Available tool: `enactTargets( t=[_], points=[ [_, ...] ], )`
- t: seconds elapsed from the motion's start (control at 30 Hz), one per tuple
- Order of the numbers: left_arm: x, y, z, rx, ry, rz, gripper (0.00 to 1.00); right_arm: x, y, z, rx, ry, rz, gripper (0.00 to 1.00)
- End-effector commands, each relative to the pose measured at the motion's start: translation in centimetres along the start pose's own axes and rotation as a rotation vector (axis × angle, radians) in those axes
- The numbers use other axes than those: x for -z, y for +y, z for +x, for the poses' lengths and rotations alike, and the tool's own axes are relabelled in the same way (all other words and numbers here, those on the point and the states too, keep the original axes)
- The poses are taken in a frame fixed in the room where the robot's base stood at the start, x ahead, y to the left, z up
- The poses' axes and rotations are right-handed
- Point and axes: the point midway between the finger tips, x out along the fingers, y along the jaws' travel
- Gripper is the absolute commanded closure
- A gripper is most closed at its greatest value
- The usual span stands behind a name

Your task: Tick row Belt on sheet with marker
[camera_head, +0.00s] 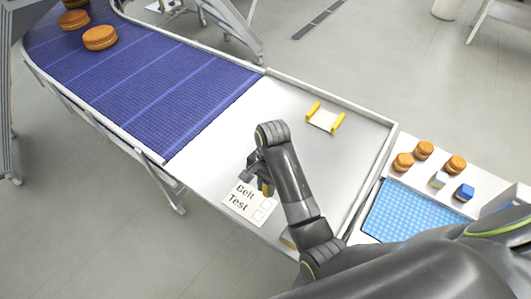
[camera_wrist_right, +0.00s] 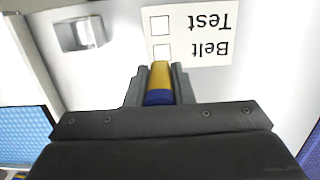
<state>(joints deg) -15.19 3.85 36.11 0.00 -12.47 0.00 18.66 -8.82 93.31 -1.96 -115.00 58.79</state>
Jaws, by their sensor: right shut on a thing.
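The white sheet (camera_head: 240,209) lies on the pale table and carries the rows Belt and Test, each with a box at its right end. In the right wrist view the sheet (camera_wrist_right: 207,40) is upside down. The Belt box (camera_wrist_right: 162,51) and the Test box (camera_wrist_right: 160,25) both look empty where visible. My right gripper (camera_head: 259,181) is shut on a yellow and blue marker (camera_wrist_right: 160,82). The marker's front end is beside the Belt box; whether it touches the sheet I cannot tell. My left gripper is not in view.
A grey metal block (camera_wrist_right: 80,33) stands beside the sheet. A yellow-ended holder (camera_head: 324,118) lies farther back on the table. A blue conveyor (camera_head: 150,85) with filled rounds is at left. A side tray with a blue mat (camera_head: 405,212), rounds and small blocks is at right.

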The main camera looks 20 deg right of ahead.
Motion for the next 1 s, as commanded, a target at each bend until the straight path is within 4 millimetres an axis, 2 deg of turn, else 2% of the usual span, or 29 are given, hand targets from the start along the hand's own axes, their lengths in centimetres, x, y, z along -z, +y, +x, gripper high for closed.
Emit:
enactTargets(
  t=[0.23,0.4,0.57,0.7,0.83,1.0],
  points=[
    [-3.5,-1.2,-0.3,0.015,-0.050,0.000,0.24,0.0,0.0,0.7,-0.002,-0.002,0.000,1.00],
    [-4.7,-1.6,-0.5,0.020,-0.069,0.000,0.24,0.2,0.1,2.4,-0.003,-0.003,0.001,1.00],
    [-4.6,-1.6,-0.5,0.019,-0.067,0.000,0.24,0.4,0.1,4.0,-0.003,-0.002,0.001,1.00],
    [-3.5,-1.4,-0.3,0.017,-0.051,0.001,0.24,0.6,0.0,5.1,-0.001,-0.001,0.000,1.00],
    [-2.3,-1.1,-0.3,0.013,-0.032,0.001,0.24,0.7,0.0,5.8,-0.001,-0.002,0.000,1.00],
    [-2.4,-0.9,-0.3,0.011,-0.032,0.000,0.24,0.7,0.0,6.0,0.001,0.000,0.000,1.00]
  ],
)
